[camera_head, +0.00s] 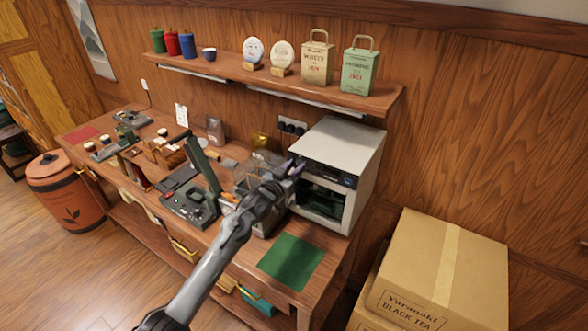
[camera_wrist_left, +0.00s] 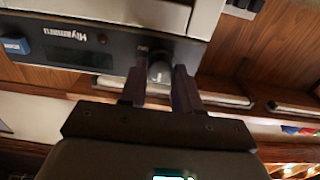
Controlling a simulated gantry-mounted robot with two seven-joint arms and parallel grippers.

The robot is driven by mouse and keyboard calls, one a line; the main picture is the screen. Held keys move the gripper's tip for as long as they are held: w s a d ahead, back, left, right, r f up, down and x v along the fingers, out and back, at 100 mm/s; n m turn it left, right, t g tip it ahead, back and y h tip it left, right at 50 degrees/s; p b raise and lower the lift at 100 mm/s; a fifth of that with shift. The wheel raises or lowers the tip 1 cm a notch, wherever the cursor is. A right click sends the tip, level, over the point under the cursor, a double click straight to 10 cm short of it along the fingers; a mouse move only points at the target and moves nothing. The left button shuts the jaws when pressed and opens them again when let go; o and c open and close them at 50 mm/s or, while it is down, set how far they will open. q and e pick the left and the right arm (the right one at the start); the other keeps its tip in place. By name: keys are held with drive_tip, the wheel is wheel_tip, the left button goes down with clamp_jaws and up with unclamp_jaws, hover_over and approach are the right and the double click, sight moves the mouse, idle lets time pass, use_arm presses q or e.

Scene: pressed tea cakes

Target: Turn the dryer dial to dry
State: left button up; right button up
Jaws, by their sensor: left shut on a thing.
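The dryer (camera_head: 347,147) is a white box with a dark front panel, standing at the right end of the wooden workbench. My left gripper (camera_head: 293,168) reaches its front at the upper left of the panel. In the left wrist view, which is turned upside down, the fingers of this gripper (camera_wrist_left: 160,88) are shut around a small round grey dial (camera_wrist_left: 160,68) on the dark panel (camera_wrist_left: 85,50). A small marking beside the dial is too small to read surely. The dial is hidden by the gripper in the head view. My right gripper is not in view.
A green mat (camera_head: 291,261) lies on the workbench in front of the dryer. A dark device (camera_head: 189,207) and other tea tools crowd the bench to the left. A wall shelf (camera_head: 300,85) with tins hangs above. Cardboard boxes (camera_head: 440,265) stand at the right.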

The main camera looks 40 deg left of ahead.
use_arm(q)
drive_tip(key=shift+m, duration=0.4)
drive_tip(key=m, duration=0.5)
drive_tip(key=shift+p, duration=0.3)
drive_tip(key=m, duration=0.6)
drive_tip(key=shift+d+f+m, duration=0.1)
drive_tip(key=shift+m, duration=0.2)
drive_tip(key=m+b, duration=0.2)
drive_tip(key=m, duration=0.9)
drive_tip(key=shift+f, duration=0.2)
drive_tip(key=shift+m, duration=0.4)
drive_tip(key=o, duration=1)
